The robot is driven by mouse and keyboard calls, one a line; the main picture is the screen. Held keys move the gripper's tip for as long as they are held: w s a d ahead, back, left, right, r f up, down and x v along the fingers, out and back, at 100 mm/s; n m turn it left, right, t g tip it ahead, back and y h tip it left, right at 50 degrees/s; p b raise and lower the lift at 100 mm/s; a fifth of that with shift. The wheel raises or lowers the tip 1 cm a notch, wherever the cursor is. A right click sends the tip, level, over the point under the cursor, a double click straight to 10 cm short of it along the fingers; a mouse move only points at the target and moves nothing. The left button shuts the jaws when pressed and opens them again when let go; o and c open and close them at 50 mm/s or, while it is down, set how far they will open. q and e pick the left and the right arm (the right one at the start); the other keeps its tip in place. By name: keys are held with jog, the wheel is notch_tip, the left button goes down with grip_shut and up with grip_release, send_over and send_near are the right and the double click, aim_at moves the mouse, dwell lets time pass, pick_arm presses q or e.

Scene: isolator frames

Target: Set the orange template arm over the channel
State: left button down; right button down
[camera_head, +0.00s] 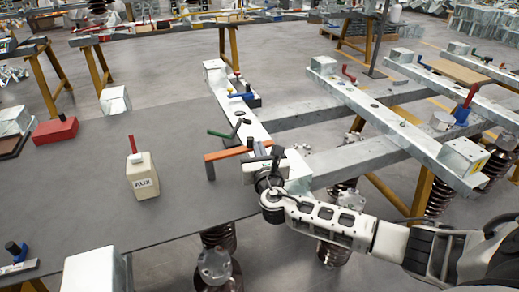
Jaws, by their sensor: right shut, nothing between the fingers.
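My right gripper is shut and empty, low over the near part of the white rail (250,124). I cannot tell whether it touches the arm. Galvanized steel channels (345,158) run right from the rail; the orange arm does not lie over them. My left gripper is not in view.
A cream block marked AUX (143,176) with a red handle stands on the grey table top (85,190). A green handle (219,134) sits just behind the orange arm. A red box (55,130) is at the left. The table's middle is mostly clear.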

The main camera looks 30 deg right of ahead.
jog(key=shift+d+r, duration=0.2)
jog(key=shift+d, duration=0.05)
